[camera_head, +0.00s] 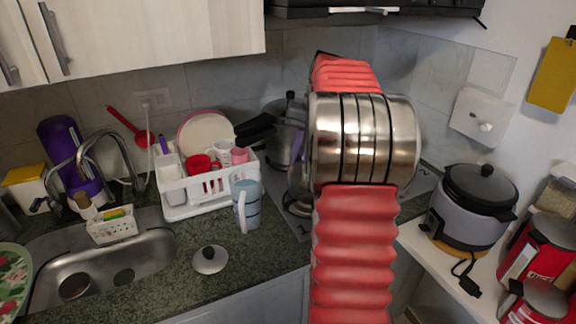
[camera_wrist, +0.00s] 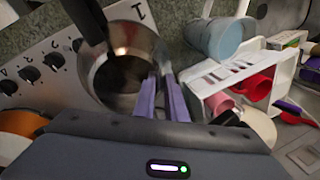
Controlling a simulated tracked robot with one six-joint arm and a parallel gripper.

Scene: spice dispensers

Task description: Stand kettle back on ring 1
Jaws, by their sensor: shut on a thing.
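The kettle (camera_wrist: 118,72) shows in the wrist view as a round steel vessel with a dark, open inside and a black handle. My gripper (camera_wrist: 163,97) is shut on its near rim, with the two purple fingers close together. The printed 1 (camera_wrist: 139,11) on the pale hob panel lies just beyond the kettle. In the head view my arm hides most of the kettle and ring 1. I cannot tell whether the kettle's base touches the ring.
A lidded steel pot (camera_head: 285,148) stands at the back of the hob. A white dish rack (camera_head: 190,195), a blue mug (camera_head: 246,210) and a loose lid (camera_head: 210,260) are to the left. A rice cooker (camera_head: 468,212) stands at the right.

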